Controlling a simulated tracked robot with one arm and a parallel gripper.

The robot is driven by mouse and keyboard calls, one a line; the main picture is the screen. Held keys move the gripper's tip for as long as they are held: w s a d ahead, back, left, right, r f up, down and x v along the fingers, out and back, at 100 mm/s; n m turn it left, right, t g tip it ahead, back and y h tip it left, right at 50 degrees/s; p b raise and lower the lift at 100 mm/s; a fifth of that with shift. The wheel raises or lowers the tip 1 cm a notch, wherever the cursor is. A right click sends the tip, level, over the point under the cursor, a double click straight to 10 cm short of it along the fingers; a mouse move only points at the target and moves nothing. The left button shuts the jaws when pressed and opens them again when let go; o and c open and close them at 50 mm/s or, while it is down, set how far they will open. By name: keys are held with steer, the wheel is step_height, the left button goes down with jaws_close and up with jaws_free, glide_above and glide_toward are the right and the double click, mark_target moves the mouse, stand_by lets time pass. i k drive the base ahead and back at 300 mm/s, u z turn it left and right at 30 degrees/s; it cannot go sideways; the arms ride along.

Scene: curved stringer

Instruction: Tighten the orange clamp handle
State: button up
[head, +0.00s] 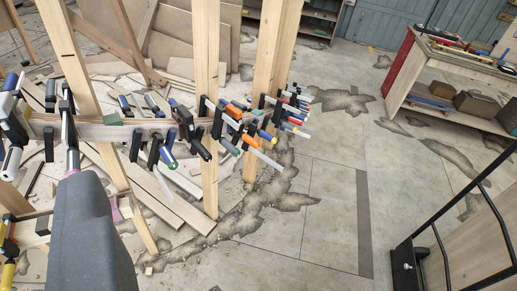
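A row of bar clamps sits along a long curved wooden stringer (98,132) that runs from the left edge to the middle of the head view. Orange shows on more than one clamp near the middle: an orange handle (250,141) at the lower side and another orange handle (233,110) a little above and left of it. I cannot tell which one is meant. My grey arm rises from the bottom left, and my gripper (68,115) is at its far end by the left part of the stringer, well left of the orange handles. Its fingers are too small and overlapped to read.
Tall wooden posts (206,90) stand among the clamps. Wood offcuts (165,205) litter the floor behind and below. A workbench (455,75) stands at the upper right, and a black-framed cart (450,235) at the lower right. The cracked concrete floor (310,225) between is open.

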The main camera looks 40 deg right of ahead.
mark_target(251, 141)
steer(key=z, duration=0.45)
steer(key=i, duration=0.9)
steer(key=z, duration=0.45)
